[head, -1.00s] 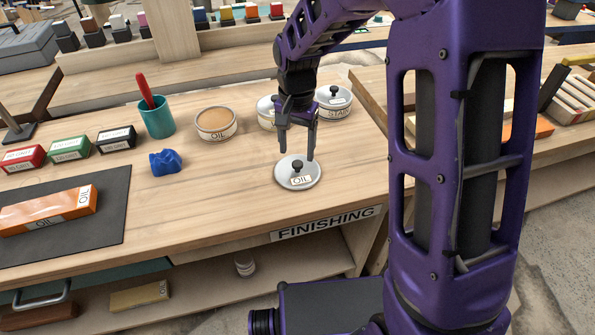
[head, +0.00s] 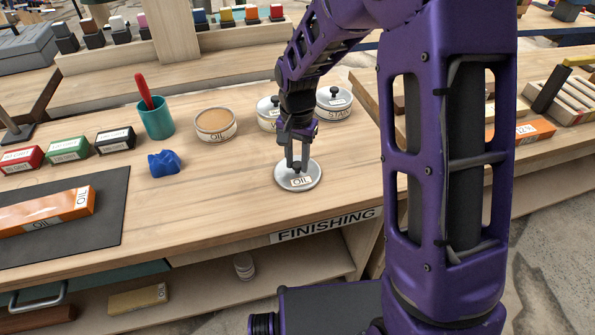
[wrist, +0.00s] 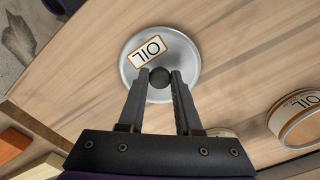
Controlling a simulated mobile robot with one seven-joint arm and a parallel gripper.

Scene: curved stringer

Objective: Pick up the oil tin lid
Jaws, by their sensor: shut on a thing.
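The oil tin lid (head: 299,181) is a round silver disc with a dark knob and a white OIL label. It lies on the wooden bench near the front edge, above the FINISHING sign. My gripper (head: 297,165) is over it, pointing down, with its fingers shut on the lid's knob. In the wrist view the lid (wrist: 185,75) shows beyond the fingertips, and the dark knob (wrist: 160,77) sits between them. The lid looks flat on the bench. The open oil tin (head: 215,125) stands to the back left, with tan contents; it also shows in the wrist view (wrist: 298,120).
Two lidded tins, one the stain tin (head: 335,103), stand just behind my gripper. A teal cup (head: 157,119) with a red-handled tool, a blue lump (head: 165,163) and small labelled boxes (head: 116,139) are to the left. The bench between lump and lid is clear.

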